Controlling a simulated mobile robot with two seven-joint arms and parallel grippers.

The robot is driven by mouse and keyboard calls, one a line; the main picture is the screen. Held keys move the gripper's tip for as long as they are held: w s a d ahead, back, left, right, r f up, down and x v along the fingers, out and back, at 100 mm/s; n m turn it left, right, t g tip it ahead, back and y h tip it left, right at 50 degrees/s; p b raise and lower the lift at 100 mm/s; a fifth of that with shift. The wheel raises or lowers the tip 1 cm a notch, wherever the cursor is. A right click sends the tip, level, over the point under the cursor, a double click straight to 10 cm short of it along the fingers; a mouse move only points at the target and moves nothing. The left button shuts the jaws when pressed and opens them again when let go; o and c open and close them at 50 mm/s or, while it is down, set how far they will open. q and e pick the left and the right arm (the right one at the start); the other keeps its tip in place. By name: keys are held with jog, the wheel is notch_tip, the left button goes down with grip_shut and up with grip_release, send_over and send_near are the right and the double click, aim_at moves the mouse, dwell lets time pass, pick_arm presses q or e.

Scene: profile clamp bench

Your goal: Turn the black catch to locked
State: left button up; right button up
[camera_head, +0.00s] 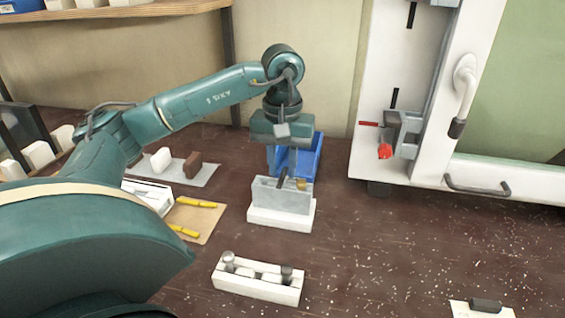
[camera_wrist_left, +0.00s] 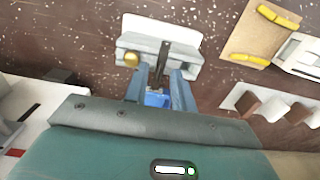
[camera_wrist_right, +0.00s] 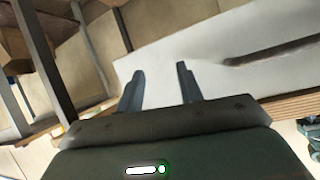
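The black catch (camera_head: 282,178) is a thin dark lever on top of a grey clamp block (camera_head: 270,196) with a brass knob (camera_head: 301,185). The block stands on a white base (camera_head: 280,217). My left gripper (camera_head: 283,163) points down at the block. In the left wrist view the catch (camera_wrist_left: 161,62) shows between the two open fingers (camera_wrist_left: 159,72), with a gap visible on each side. I cannot tell the height of the fingertips against the catch. My right gripper (camera_wrist_right: 160,72) is open and empty, away from the bench block.
A blue bin (camera_head: 305,158) stands behind the block. A white holder (camera_head: 257,283) with grey pegs is in front. Yellow pieces lie on a tan board (camera_head: 195,218) at left. The bench's right front is mostly clear.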

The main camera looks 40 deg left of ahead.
pick_arm(q)
grip_shut()
jog(key=shift+n, duration=0.4)
jog(key=n, duration=0.6)
jog(key=shift+n, duration=0.3)
jog(key=n, duration=0.5)
jog(key=shift+r+p, duration=0.1)
jog(key=shift+p, duration=0.25)
jog(key=n, duration=0.5)
jog(key=shift+n, duration=0.4)
